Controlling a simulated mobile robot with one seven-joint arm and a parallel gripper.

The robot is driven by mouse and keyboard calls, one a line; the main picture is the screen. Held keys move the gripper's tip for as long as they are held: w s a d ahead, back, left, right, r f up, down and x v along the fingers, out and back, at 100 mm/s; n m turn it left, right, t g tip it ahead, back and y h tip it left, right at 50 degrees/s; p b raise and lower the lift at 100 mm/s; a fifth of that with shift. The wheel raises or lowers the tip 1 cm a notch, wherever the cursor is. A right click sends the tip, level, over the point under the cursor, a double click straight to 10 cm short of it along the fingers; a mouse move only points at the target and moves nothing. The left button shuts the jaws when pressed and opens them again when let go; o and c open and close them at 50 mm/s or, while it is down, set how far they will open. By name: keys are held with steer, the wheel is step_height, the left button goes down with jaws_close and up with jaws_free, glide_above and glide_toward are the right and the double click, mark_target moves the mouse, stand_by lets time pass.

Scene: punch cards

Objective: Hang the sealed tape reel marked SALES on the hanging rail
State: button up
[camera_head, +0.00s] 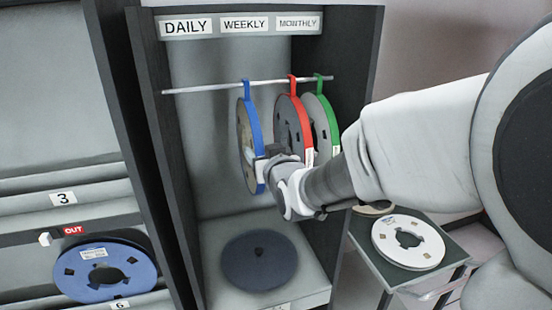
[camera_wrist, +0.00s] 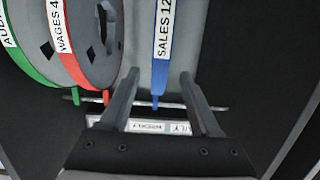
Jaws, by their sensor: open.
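The blue-banded SALES reel (camera_head: 247,140) hangs upright in the cabinet. Its blue hook tab is at the hanging rail (camera_head: 200,89) and looks hooked over it. In the wrist view the blue band (camera_wrist: 165,35) reads "SALES 12", with its tab at the rail (camera_wrist: 178,104). My gripper (camera_head: 266,163) is at the reel's front edge. In the wrist view its two fingers (camera_wrist: 159,75) are spread on either side of the blue band, with gaps showing on both sides. The reel's far side is hidden.
A red WAGES reel (camera_head: 293,128) and a green reel (camera_head: 322,125) hang close on the right. The rail is free on the left. A dark disc (camera_head: 259,260) lies on the cabinet floor. A side table (camera_head: 455,275) holds a pale reel (camera_head: 408,257). A blue reel (camera_head: 100,285) stands left.

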steer(key=shift+b+v, duration=1.35)
steer(key=shift+v, duration=5.05)
steer(key=s+d+f+m+g+h, duration=0.1)
steer(key=s+d+f+g+h, duration=0.1)
steer(key=s+d+f+g, duration=0.2)
steer(key=s+d+f+m+g+h, duration=0.2)
steer(key=s+d+f+g, duration=0.3)
steer(key=s+d, duration=0.3)
steer(key=s, duration=0.4)
steer(key=shift+s+g, duration=0.3)
steer(key=shift+s, duration=0.05)
